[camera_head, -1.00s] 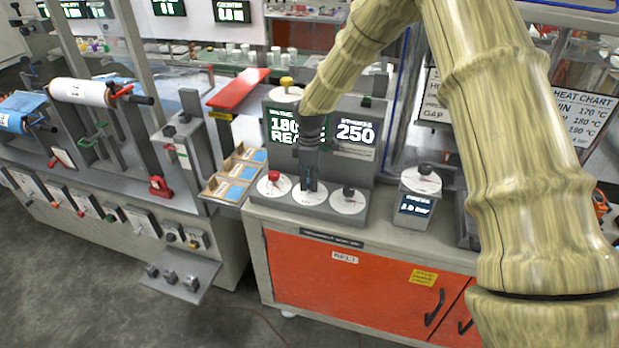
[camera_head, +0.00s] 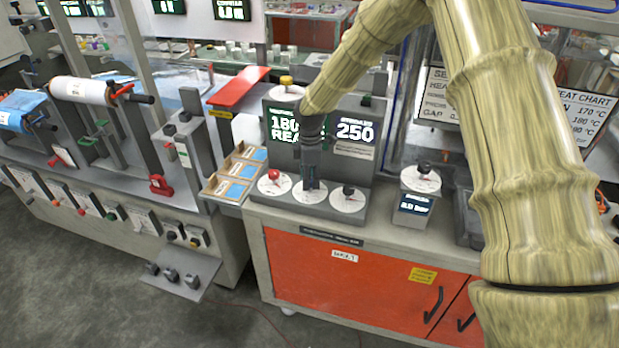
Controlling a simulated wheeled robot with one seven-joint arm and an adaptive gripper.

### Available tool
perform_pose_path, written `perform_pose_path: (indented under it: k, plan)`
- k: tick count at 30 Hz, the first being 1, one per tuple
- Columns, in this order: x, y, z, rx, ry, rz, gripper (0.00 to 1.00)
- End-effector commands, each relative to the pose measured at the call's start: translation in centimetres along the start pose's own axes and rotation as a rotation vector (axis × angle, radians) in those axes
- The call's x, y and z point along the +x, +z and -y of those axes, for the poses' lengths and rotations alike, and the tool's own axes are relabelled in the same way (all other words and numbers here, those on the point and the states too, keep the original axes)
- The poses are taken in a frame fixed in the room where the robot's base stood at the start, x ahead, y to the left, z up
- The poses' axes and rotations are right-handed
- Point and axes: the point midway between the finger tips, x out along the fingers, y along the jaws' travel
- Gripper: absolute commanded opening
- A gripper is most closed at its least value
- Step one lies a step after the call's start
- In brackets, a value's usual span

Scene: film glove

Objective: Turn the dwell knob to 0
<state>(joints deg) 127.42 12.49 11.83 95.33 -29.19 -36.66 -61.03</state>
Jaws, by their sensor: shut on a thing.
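A grey control unit stands on the bench with three white dials in a row at its front. My gripper (camera_head: 311,185) points down over the middle dial (camera_head: 308,197) and is shut on the knob there, which its fingers mostly hide. The left dial has a red knob (camera_head: 273,175), and the right dial has a black knob (camera_head: 348,190). The dial labels are too small to read, so I cannot tell which knob is the dwell knob. Behind my gripper, a left display (camera_head: 283,122) reads about 180 and a right display (camera_head: 356,131) reads 250.
A yellow knob (camera_head: 286,82) sits on a dial at the unit's top. A separate unit with a black knob (camera_head: 424,168) stands to the right. A tray of blue cards (camera_head: 236,170) lies to the left. Orange cabinet doors (camera_head: 350,272) are below the bench.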

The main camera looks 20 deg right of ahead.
Motion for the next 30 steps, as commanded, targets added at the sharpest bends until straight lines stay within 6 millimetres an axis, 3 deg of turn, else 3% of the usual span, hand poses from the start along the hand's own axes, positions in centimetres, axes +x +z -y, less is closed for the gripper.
perform_pose_path:
  k: [2,3,6,19,30]
  plan:
    - [-0.1,0.1,-0.1,0.0,0.003,0.001,0.09]
    - [-0.1,0.1,-0.1,0.0,0.003,0.001,0.4]
    - [-0.1,0.0,-0.1,0.0,0.002,0.001,0.54]
    - [-0.8,0.0,-0.1,0.0,0.003,0.0,0.54]
    - [-6.9,0.0,-0.1,0.0,0.003,-0.001,0.54]
